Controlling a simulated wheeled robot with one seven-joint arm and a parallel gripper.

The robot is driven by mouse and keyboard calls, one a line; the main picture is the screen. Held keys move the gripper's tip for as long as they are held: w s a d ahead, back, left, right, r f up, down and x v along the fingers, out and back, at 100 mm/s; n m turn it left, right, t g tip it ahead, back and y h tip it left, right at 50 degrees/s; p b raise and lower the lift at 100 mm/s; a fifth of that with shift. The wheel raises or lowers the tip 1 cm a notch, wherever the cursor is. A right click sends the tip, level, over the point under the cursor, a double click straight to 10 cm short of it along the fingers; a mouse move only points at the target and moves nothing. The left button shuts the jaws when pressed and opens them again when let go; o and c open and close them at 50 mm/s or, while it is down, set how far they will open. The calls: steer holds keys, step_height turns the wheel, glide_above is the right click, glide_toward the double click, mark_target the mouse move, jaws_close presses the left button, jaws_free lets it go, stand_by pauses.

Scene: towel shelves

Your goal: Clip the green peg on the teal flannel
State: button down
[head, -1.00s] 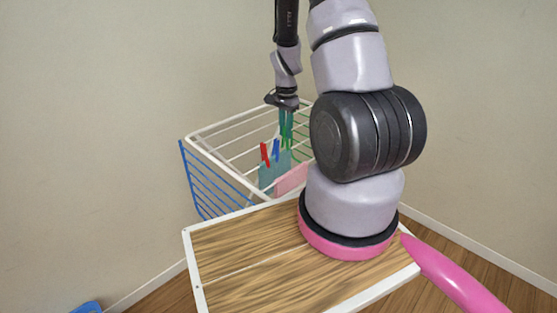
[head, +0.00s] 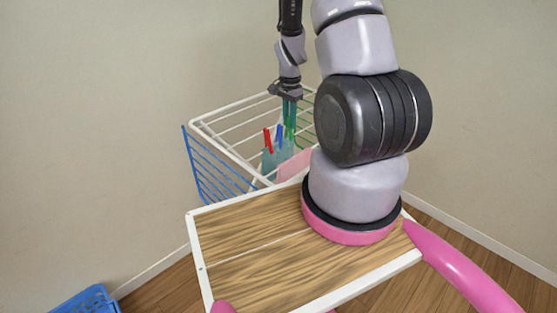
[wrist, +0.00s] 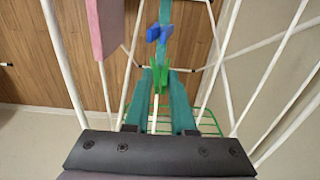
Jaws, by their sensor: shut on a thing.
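The green peg (wrist: 160,79) is held between the teal fingertips of my gripper (wrist: 158,76). The teal flannel (wrist: 166,12) hangs over a rail of the white rack, seen edge-on just beyond the peg in the wrist view. I cannot tell whether the peg's jaws are around its edge. In the head view my gripper (head: 291,121) points down over the rack, and the teal flannel (head: 273,163) hangs in front of it. A blue peg (wrist: 157,33) sits on the flannel and also shows in the head view (head: 280,136). A red peg (head: 268,140) is beside it.
A pink cloth (head: 296,165) hangs on the rack (head: 222,150), right of the flannel in the head view. White rails surround my gripper closely. A wooden-topped table (head: 255,250) stands in front, and a blue crate (head: 88,301) is at lower left.

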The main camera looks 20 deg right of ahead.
steer(key=shift+f, duration=0.75)
stand_by(0.3)
steer(key=shift+c, duration=1.8)
jaws_free()
steer(key=shift+r, duration=0.15)
step_height(320, 180, up, 7)
